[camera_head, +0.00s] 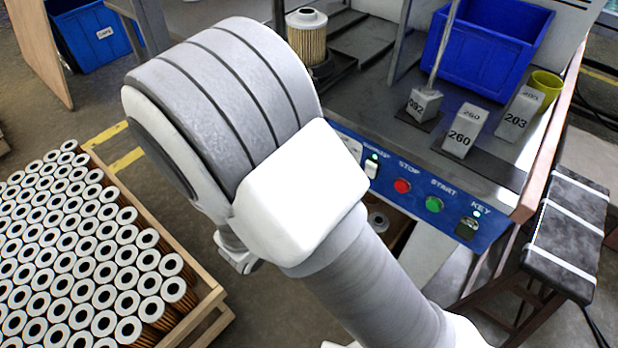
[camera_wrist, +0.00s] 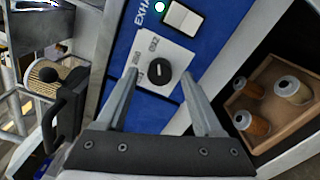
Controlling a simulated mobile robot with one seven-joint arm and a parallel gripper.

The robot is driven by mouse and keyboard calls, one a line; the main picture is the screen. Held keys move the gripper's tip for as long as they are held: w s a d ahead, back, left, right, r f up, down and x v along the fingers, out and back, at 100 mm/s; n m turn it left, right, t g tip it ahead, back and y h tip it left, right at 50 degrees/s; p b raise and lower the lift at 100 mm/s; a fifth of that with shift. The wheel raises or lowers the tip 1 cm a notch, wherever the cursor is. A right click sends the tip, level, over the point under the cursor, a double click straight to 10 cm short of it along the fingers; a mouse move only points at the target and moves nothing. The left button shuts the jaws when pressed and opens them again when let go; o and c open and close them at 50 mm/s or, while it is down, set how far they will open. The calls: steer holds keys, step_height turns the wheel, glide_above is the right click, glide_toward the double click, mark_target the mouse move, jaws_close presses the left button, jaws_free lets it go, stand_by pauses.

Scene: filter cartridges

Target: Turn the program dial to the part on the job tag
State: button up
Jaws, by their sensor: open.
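The program dial (camera_wrist: 158,71) is a round black knob with a white mark, on a pale plate (camera_wrist: 172,47) on the blue control panel (camera_wrist: 205,50) in the wrist view. The plate carries small turned numbers, one seemingly 203; the others are too small to read surely. My gripper (camera_wrist: 162,74) is open, its fingers on either side of the knob in the picture. I cannot tell whether they touch it. I cannot identify a job tag in either view.
The panel also bears an exhaust switch (camera_wrist: 182,18), a red stop button (camera_head: 402,186), a green start button (camera_head: 433,204) and a key switch (camera_head: 467,228). Numbered blocks 092 (camera_head: 424,104), 260 (camera_head: 464,133) and 203 (camera_head: 518,118) stand behind. A crate of cartridges (camera_head: 207,306) is at left.

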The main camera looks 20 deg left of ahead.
steer(key=p+v, duration=0.3)
steer(key=v, duration=1.4)
steer(key=shift+p, duration=0.3)
steer(key=w+d+r+m+g+h, duration=0.25)
steer(key=d+m+g, duration=0.2)
steer(key=d, duration=0.25)
steer(key=w+d+r+m+g+h, duration=0.2)
steer(key=w+d+r+m+g, duration=0.15)
steer(key=d+g, duration=0.35)
steer(key=s+d+r+m+g+y, duration=0.1)
steer(key=d+r+m+g+y, duration=0.1)
steer(key=d+r+m+y, duration=0.4)
steer(key=s+d+r+m+g+y, duration=0.1)
steer(key=s+d+g+y, duration=0.15)
steer(key=d, duration=0.55)
step_height(320, 180, up, 30)
steer(key=d+m+t+y+p, duration=0.2)
steer(key=t+p, duration=0.2)
steer(key=p, duration=2)
steer(key=shift+m+t+y+p, duration=0.3)
steer(key=shift+t+y+p, duration=0.1)
